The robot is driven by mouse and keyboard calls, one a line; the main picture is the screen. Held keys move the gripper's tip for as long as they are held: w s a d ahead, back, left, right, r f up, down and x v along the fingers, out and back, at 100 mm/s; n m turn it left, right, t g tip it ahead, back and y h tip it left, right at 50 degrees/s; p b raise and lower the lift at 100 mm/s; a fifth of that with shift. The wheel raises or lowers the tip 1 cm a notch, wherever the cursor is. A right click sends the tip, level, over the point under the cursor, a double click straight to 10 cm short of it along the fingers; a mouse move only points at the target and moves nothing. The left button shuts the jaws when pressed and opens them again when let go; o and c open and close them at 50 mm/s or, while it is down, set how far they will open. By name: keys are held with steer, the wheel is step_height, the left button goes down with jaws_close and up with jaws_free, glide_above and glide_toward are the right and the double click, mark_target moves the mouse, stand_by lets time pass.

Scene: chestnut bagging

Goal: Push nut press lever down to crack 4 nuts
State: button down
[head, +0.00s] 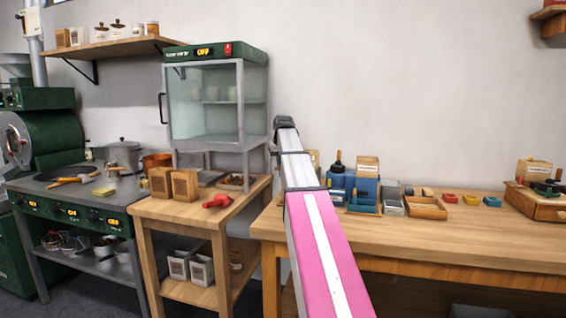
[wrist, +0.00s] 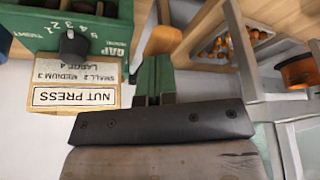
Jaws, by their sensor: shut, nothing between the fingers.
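The nut press shows at the upper left of the wrist view as a green housing (wrist: 40,30) with a black dial knob (wrist: 73,44) and a "GAP" scale. A pale "NUT PRESS" sign (wrist: 75,97) adjoins it. In the head view, small blue-green equipment (head: 340,187) with a black-knobbed upright stands just right of my arm; I cannot tell for sure whether it is the press. My gripper (head: 284,122) is at the arm's far end, shut and empty, raised above the bench. No lever or nut in the press is clearly visible.
A glass-fronted cabinet (head: 217,105) stands close left of my gripper. A tray of chestnuts (wrist: 225,45) shows in the wrist view. A red tool (head: 218,201) and wooden blocks (head: 184,185) sit on the left table. The right bench's front (head: 440,240) is clear.

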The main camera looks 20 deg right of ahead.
steer(key=shift+f, duration=0.1)
steer(key=shift+s+a+f, duration=0.1)
steer(key=shift+s+f, duration=0.05)
steer(key=shift+f, duration=1)
steer(key=shift+s+a+f, duration=0.1)
steer(key=shift+s+f, duration=0.05)
steer(key=shift+f, duration=0.95)
steer(key=shift+w+d+r, duration=0.1)
steer(key=shift+w+r, duration=0.1)
steer(key=shift+r, duration=1.3)
steer(key=shift+w+d+r, duration=0.1)
steer(key=shift+w+r, duration=0.05)
steer(key=shift+r, duration=1.4)
steer(key=shift+w+r, duration=0.2)
steer(key=shift+r, duration=1.3)
